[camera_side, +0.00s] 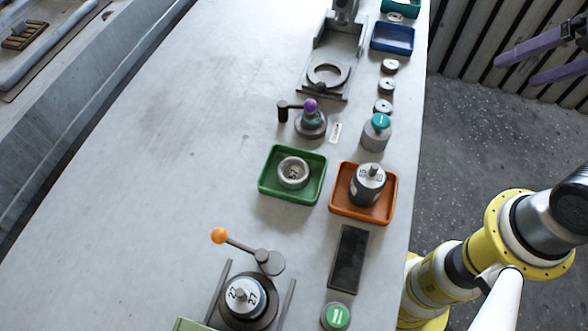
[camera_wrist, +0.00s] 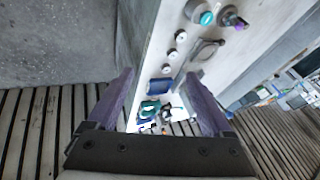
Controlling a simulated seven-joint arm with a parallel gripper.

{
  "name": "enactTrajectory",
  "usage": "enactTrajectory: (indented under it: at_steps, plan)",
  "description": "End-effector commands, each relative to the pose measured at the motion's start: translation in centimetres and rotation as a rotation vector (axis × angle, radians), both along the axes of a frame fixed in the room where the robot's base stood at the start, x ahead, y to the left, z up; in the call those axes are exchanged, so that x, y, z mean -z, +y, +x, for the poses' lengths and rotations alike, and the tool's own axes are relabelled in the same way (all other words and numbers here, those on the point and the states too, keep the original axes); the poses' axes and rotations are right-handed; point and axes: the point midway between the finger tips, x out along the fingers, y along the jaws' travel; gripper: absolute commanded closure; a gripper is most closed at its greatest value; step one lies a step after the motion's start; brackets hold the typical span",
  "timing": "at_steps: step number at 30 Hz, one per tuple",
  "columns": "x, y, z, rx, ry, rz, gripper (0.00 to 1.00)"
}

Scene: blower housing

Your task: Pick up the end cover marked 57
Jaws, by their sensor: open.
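No marking 57 is legible, so I cannot tell which part is the end cover. A round grey metal part (camera_side: 293,172) with a recessed middle and a small unreadable mark lies in the green tray (camera_side: 264,184). Several small pale-topped discs (camera_side: 386,84) stand in a row near the bench's right edge, and they also show in the wrist view (camera_wrist: 174,55). My gripper (camera_side: 515,70), with purple fingers, is open and empty, off the bench at the upper right. In the wrist view its fingers (camera_wrist: 160,78) are spread wide apart with nothing between them.
A fixture with an orange-knobbed lever (camera_side: 219,235) holds a round part marked with numbers (camera_side: 243,296). A teal-topped grey cylinder (camera_side: 376,136), a purple-knobbed clamp (camera_side: 310,106) and a blue tray (camera_side: 392,50) stand nearby. The bench's left side is clear.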

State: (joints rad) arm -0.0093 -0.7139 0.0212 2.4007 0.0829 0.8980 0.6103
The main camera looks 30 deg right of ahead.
Motion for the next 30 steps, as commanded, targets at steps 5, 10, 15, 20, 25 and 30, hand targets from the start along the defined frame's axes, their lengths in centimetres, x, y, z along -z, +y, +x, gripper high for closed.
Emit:
enactTrajectory:
  at_steps: [5, 10, 15, 20, 25, 30]
  plan:
    - [-1.9, 3.1, 3.9, 0.296, 0.08, 0.285, 0.15]
    - [-2.4, 8.0, 8.3, 0.562, 0.236, 0.525, 0.15]
    - [-0.7, 15.6, 12.4, 0.801, 0.465, 0.669, 0.15]
    - [2.8, 22.1, 13.6, 0.861, 0.621, 0.648, 0.15]
    - [6.3, 25.6, 12.6, 0.819, 0.695, 0.561, 0.15]
    - [7.7, 26.7, 11.8, 0.801, 0.71, 0.536, 0.15]
